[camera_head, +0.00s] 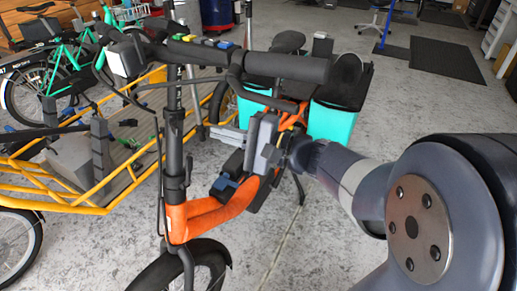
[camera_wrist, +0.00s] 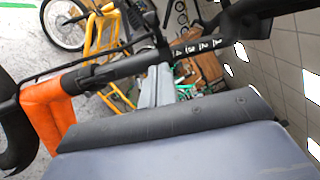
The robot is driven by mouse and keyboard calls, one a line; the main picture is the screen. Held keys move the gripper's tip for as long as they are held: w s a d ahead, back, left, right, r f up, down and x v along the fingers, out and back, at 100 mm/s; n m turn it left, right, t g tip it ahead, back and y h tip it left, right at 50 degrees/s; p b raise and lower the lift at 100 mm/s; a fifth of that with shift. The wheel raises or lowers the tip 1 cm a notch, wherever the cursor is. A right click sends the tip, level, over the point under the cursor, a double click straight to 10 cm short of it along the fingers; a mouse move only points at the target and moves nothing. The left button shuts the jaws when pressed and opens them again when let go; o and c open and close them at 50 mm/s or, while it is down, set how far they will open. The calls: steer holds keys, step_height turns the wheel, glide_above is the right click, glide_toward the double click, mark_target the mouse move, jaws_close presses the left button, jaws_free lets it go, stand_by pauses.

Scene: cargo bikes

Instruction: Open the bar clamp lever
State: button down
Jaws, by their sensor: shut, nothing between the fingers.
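The orange bike's black upright stem (camera_head: 174,165) rises to its handlebar in the head view. A thicker clamp-like part (camera_head: 175,125) sits on the stem; I cannot clearly tell a lever from the other black parts. My gripper (camera_head: 214,132) has light grey fingers pointing left toward the stem, with a visible gap. In the wrist view the grey fingers (camera_wrist: 160,72) lie close together beyond the gripper body, near the black stem (camera_wrist: 130,66). They are shut and appear empty. The gripper body hides the lower part of that view.
The handlebar grip (camera_head: 285,67) and cables hang over the gripper. The orange frame (camera_head: 205,216) and a dark blue part (camera_head: 224,186) lie below. A yellow cargo bike (camera_head: 75,205) stands left. Turquoise bins (camera_head: 335,122) stand behind. Concrete floor (camera_head: 300,255) is open in front.

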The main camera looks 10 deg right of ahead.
steer(key=s+d, duration=0.4)
steer(key=s, duration=0.2)
steer(key=shift+s+d+r+p, duration=0.3)
steer(key=shift+s+d+r, duration=0.05)
steer(key=shift+s+r, duration=0.1)
